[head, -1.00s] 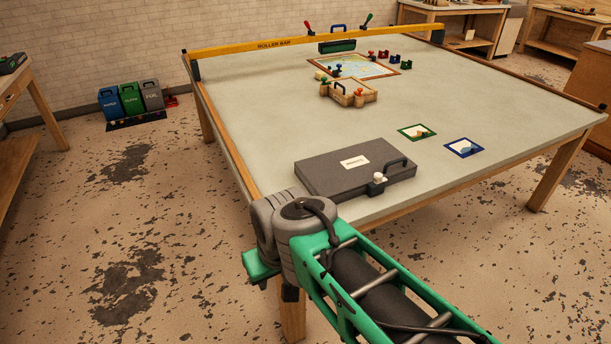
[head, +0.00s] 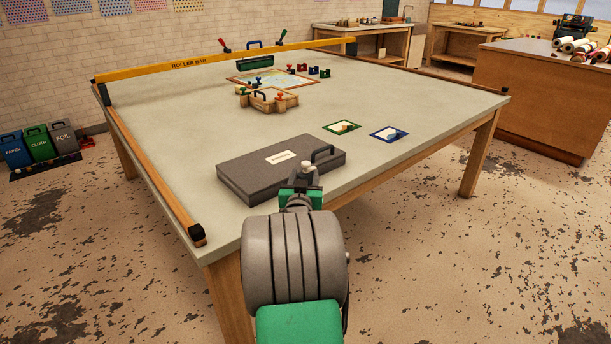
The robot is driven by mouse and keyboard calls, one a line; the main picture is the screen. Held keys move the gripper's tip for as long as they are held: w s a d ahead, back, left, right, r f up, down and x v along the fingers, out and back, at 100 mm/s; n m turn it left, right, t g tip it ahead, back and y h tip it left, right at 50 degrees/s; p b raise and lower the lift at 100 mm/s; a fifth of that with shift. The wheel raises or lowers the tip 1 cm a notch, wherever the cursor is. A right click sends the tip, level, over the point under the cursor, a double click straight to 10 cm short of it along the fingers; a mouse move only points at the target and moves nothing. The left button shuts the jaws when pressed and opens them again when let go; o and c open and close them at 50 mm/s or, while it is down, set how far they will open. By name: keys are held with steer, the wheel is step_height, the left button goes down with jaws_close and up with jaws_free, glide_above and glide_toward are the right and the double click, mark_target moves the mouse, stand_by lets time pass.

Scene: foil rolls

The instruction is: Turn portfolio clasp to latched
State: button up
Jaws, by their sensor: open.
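The portfolio (head: 250,172) is a flat dark grey case with a white label and a handle (head: 322,153). It lies closed near the front edge of the large table. Its clasp has a pale round knob (head: 307,166) on the front side, below the handle. My gripper (head: 301,184) is right in front of the clasp, at the case's front face. My wrist and the green part of the gripper hide the lower clasp, so I cannot tell whether the fingers touch it or which way it is turned.
A wooden block tray (head: 267,100) and the yellow roller bar (head: 215,62) are farther back. The table (head: 420,100) is clear at the right.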

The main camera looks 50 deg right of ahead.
mark_target(306, 165)
steer(key=x, duration=0.7)
steer(key=shift+w+r, duration=0.1)
steer(key=shift+w, duration=0.15)
steer(key=shift+c, duration=0.6)
jaws_close()
